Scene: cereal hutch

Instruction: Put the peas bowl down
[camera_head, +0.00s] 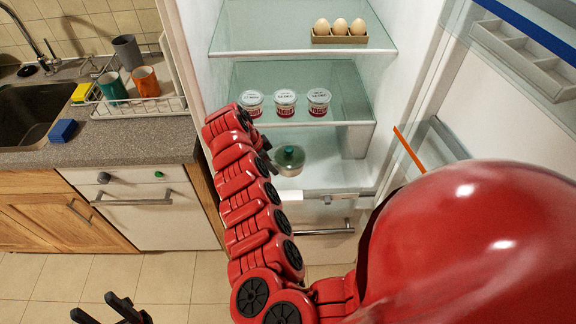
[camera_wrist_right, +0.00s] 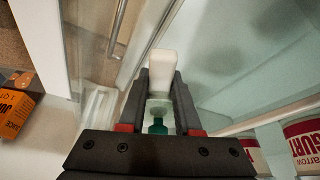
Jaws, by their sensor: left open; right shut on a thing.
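The peas bowl (camera_head: 289,161) is a pale, rounded bowl with a dark green part on top, inside the fridge below the yogurt shelf. My right arm reaches into the fridge and covers the bowl's left side. My right gripper (camera_wrist_right: 162,78) is shut on the bowl; in the right wrist view a teal part (camera_wrist_right: 158,126) and a pale rim show between its fingers. The exact grip is unclear, and I cannot tell whether the bowl touches the surface below. A white block shows at the fingertips. My left gripper (camera_head: 113,310) is open and empty at the lower left, above the floor.
Several yogurt cups (camera_head: 285,103) stand on the glass shelf (camera_head: 345,79) above the bowl. An egg carton (camera_head: 339,39) sits higher. The open fridge door (camera_head: 520,125) is at the right. A sink counter (camera_head: 150,143) with a dish rack is at the left.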

